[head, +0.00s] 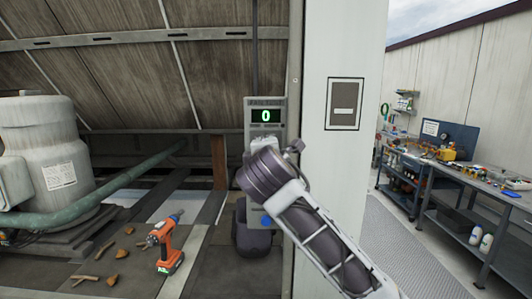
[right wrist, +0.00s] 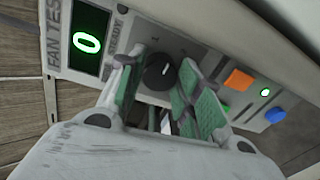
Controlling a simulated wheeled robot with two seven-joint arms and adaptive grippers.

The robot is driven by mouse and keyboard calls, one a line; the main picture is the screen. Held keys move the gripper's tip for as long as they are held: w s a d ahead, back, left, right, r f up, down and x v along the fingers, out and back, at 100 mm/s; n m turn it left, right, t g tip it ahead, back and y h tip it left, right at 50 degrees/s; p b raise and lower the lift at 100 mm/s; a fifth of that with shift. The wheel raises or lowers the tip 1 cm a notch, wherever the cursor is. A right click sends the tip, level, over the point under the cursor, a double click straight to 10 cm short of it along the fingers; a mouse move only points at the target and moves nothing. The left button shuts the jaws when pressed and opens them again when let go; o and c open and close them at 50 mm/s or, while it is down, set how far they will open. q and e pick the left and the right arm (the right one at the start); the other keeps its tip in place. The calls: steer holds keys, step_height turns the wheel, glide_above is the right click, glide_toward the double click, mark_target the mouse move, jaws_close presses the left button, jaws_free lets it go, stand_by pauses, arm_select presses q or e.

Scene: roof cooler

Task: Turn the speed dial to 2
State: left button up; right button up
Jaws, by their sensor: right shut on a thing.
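The grey fan test panel (head: 265,103) hangs beside the white post. Its green display reads 0; the display (right wrist: 88,42) also shows in the right wrist view. The black speed dial (right wrist: 158,72) has a white pointer mark and sits between the green-padded fingers of my right gripper (right wrist: 160,95), which is shut on it. The scale marks around the dial are too faint to read surely. In the head view my right arm comes from the lower right and hides the dial. My left gripper is out of view.
An orange button (right wrist: 238,79), a lit green lamp (right wrist: 265,92) and a blue button (right wrist: 275,115) sit along the panel past the dial. An orange drill (head: 165,245) stands on the floor near wood scraps. The white post (head: 340,180) is close to the arm's right.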

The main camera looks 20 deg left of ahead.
steer(key=m+b, duration=0.1)
steer(key=m, duration=0.3)
steer(key=shift+f+m+y, duration=0.1)
steer(key=shift+m+y, duration=0.2)
steer(key=shift+m, duration=0.1)
stand_by(0.4)
steer(key=o, duration=1)
steer(key=shift+d, duration=0.1)
steer(key=shift+o, duration=0.2)
steer(key=v, duration=1.2)
steer(key=shift+w, duration=0.1)
